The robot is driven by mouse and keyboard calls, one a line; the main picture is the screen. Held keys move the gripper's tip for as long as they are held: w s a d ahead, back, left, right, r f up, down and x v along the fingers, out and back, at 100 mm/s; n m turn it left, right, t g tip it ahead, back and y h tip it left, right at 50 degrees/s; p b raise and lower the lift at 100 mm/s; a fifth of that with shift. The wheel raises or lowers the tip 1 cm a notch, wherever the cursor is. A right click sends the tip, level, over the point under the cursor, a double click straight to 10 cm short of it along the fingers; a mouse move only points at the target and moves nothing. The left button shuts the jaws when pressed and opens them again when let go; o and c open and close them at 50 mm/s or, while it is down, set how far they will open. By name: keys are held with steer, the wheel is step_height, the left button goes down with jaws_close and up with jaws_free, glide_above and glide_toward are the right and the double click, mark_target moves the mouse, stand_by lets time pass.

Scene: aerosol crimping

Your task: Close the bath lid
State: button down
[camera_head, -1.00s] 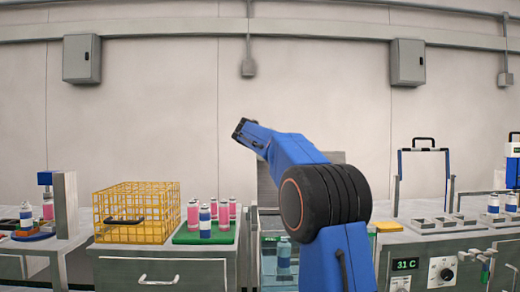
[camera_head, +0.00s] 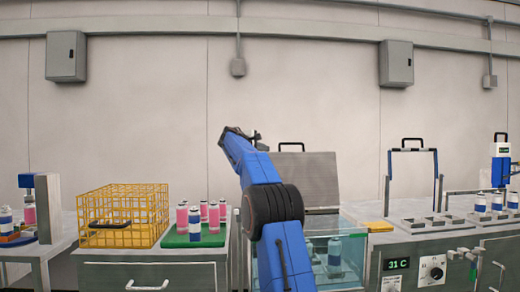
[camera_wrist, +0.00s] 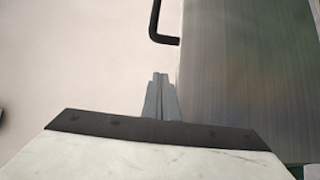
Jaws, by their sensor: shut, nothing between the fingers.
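The bath is a clear glass tank (camera_head: 345,265) at lower centre, with a can (camera_head: 334,252) inside. Its grey metal lid (camera_head: 312,178) stands raised at the tank's back, with a black handle (camera_head: 291,146) on its top edge. In the wrist view the lid (camera_wrist: 245,85) fills the right side, and the handle (camera_wrist: 165,38) shows at the top. My gripper (camera_head: 258,139) is left of the lid's upper part, partly hidden by my arm. In the wrist view its fingers (camera_wrist: 160,78) are together and empty, with a visible gap left of the lid's edge.
Left of the tank stand a green tray (camera_head: 195,238) of pink and blue-white cans and a yellow wire basket (camera_head: 124,215). A yellow block (camera_head: 377,226) lies right of the tank. Farther right is a unit with a 31 C display (camera_head: 397,264) and a raised blue frame (camera_head: 388,180).

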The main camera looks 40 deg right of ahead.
steer(key=shift+s+d+r, duration=0.1)
steer(key=shift+s+d, duration=1.35)
steer(key=shift+s, duration=0.1)
